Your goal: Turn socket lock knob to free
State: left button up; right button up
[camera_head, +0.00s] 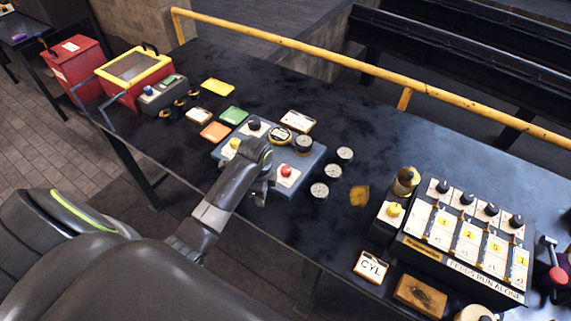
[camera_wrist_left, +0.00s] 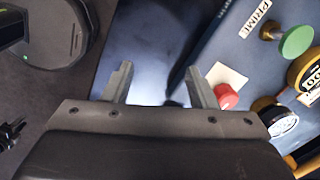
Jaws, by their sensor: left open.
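A blue panel (camera_head: 309,175) lies on the dark bench, with a black knob (camera_head: 254,125), a yellow knob (camera_head: 235,143) and a red knob (camera_head: 286,171) on pale plates. I cannot tell which control is the socket lock knob. My left gripper (camera_head: 262,192) is over the front part of this panel, left of the red knob, and its arm hides part of the panel. In the left wrist view the left gripper (camera_wrist_left: 159,80) is open, with nothing between its fingers. The red knob (camera_wrist_left: 226,96) shows just beside its right finger, and a green knob (camera_wrist_left: 297,41) lies farther right.
Several round gauges (camera_head: 344,154) stand right of the panel. Coloured cards (camera_head: 234,115) lie behind it. A yellow-topped red box (camera_head: 135,75) is at the left. A white switch board (camera_head: 466,235) and a CYL card (camera_head: 371,267) are at the right. A yellow rail (camera_head: 300,48) runs behind.

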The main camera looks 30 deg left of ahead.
pick_arm(q)
jog(key=w+r+m, duration=0.4)
jog(key=w+r, duration=0.2)
jog(key=r, duration=0.1)
jog(key=m+g, duration=0.1)
jog(key=m, duration=0.5)
send_near(286, 168)
notch_tip(286, 168, down, 3)
jog(key=b, duration=1)
jog(key=shift+a+f, duration=0.1)
jog(key=shift+a, duration=0.05)
jog(key=shift+f+p, duration=0.3)
jog(key=shift+f, duration=2.6)
